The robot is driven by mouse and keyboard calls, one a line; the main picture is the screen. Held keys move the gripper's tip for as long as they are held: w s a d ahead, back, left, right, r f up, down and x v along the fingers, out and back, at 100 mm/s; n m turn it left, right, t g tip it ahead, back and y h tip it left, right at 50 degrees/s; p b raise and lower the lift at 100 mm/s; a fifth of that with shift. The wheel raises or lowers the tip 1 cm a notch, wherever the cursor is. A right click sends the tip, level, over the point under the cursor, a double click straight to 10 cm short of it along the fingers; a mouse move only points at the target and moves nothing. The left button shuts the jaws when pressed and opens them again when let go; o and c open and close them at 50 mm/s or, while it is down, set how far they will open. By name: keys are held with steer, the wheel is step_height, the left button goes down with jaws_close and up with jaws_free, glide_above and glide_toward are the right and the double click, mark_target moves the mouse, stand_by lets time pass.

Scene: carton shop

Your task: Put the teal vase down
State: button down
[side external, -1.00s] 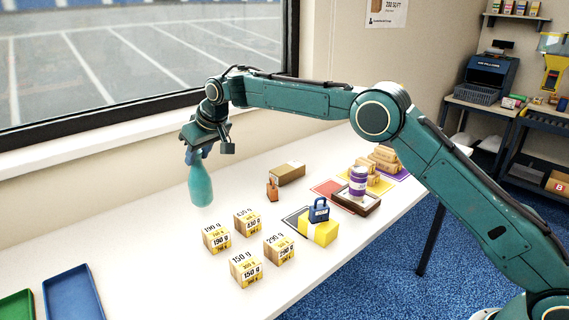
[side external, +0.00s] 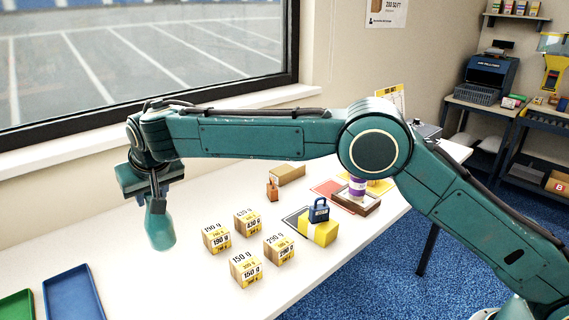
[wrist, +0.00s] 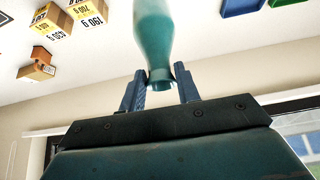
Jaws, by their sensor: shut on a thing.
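The teal vase (side external: 160,229) hangs below my gripper (side external: 156,196) in the side view, left of the labelled boxes and roughly upright. My gripper is shut on the vase's narrow neck. In the wrist view the vase (wrist: 154,40) rises from between the two blue fingers of my gripper (wrist: 160,88), its wide body away from them. The vase's lower end is over the white table (side external: 120,285); I cannot tell whether it touches the surface.
Several labelled boxes (side external: 247,268) stand to the right of the vase. A blue tray (side external: 74,297) and a green tray (side external: 14,308) lie at the front left. A yellow box (side external: 320,232) with a blue padlock-shaped weight (side external: 319,212) is further right. Table around the vase is clear.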

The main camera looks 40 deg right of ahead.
mark_target(160, 220)
steer(key=shift+f, duration=3.95)
steer(key=c, duration=1)
jaws_free()
steer(key=shift+f, duration=0.15)
steer(key=shift+s+r, duration=0.2)
steer(key=shift+r, duration=0.3)
steer(key=v, duration=1.1)
steer(key=shift+s+r, duration=0.1)
